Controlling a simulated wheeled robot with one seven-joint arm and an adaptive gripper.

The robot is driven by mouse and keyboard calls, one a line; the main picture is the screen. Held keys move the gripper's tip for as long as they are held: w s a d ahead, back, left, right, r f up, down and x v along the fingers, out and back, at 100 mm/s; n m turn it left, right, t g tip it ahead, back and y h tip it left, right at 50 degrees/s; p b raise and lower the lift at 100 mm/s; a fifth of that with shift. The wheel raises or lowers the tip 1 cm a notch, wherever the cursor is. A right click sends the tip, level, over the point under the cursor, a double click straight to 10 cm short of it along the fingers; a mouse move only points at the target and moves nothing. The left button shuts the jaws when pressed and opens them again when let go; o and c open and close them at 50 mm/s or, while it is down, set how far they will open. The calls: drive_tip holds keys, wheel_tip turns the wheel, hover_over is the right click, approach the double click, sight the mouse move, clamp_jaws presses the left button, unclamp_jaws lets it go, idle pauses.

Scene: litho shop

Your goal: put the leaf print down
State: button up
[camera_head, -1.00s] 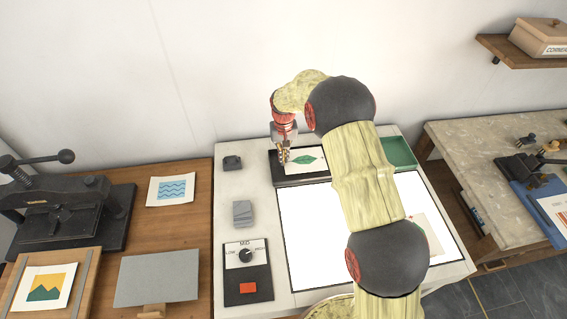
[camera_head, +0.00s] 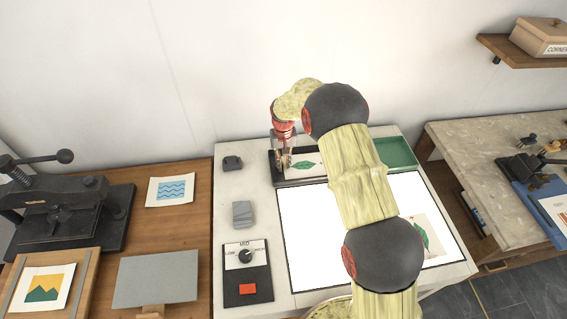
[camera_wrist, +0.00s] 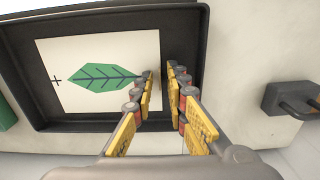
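A leaf print (camera_head: 300,166), a cream sheet with a green leaf and a cross mark, lies in a black tray (camera_wrist: 185,20) at the back of the light table. The wrist view shows the leaf print (camera_wrist: 80,50) flat inside the tray walls. My gripper (camera_wrist: 160,75) is over the print's right edge, with a narrow gap between its fingers. One finger overlaps the edge and the other is beside it over the tray floor. In the head view my gripper (camera_head: 285,164) is low at the tray's left end.
A second leaf sheet (camera_head: 430,242) lies on the lit panel (camera_head: 305,225), partly behind my arm. A green tray (camera_head: 400,153) stands right of the black one. A dark grey block (camera_head: 232,163) is left of it. The lit panel's left part is clear.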

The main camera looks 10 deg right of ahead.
drive_tip(key=shift+o, duration=0.6)
drive_tip(key=shift+r, duration=0.15)
drive_tip(key=shift+r, duration=0.4)
drive_tip(key=s+d+r+t+p, duration=0.1)
drive_tip(key=s+r, duration=0.2)
drive_tip(key=r, duration=0.9)
drive_tip(key=s+d+r+p, duration=0.1)
drive_tip(key=s+r, duration=0.2)
drive_tip(key=r, duration=0.8)
drive_tip(key=s+d+r+t, duration=0.2)
drive_tip(key=s+d+r, duration=0.1)
drive_tip(key=s+r, duration=0.75)
drive_tip(key=s+d+r+t, duration=0.1)
drive_tip(key=s, duration=1.1)
drive_tip(key=s+d+r+t, duration=0.1)
drive_tip(key=s+d, duration=0.1)
drive_tip(key=s, duration=1)
drive_tip(key=shift+s+t, duration=0.2)
drive_tip(key=shift+t, duration=0.1)
